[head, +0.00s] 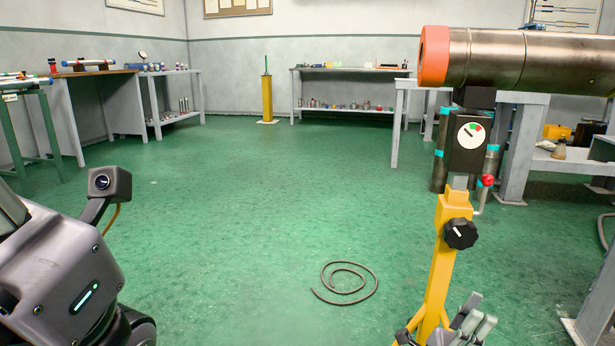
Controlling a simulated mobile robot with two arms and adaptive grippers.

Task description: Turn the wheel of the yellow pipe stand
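The yellow pipe stand (441,265) stands upright at the right of the head view. A black wheel-like knob (460,234) with a white mark sits on the front of its post. Above it is a black box with a round gauge (470,136) and a red-tipped lever (488,181). My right gripper (474,318) shows at the bottom edge, below the knob and apart from it, in front of the stand's lower part. Its grey fingers are partly cut off, so their opening is unclear. My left arm shows at the lower left, but its fingers are out of view.
A metal pipe (565,62) with an orange end lies across the top of the stand. A coiled cable (345,283) lies on the green floor. Workbenches line the walls, and another yellow post (267,98) stands at the back. The middle floor is otherwise clear.

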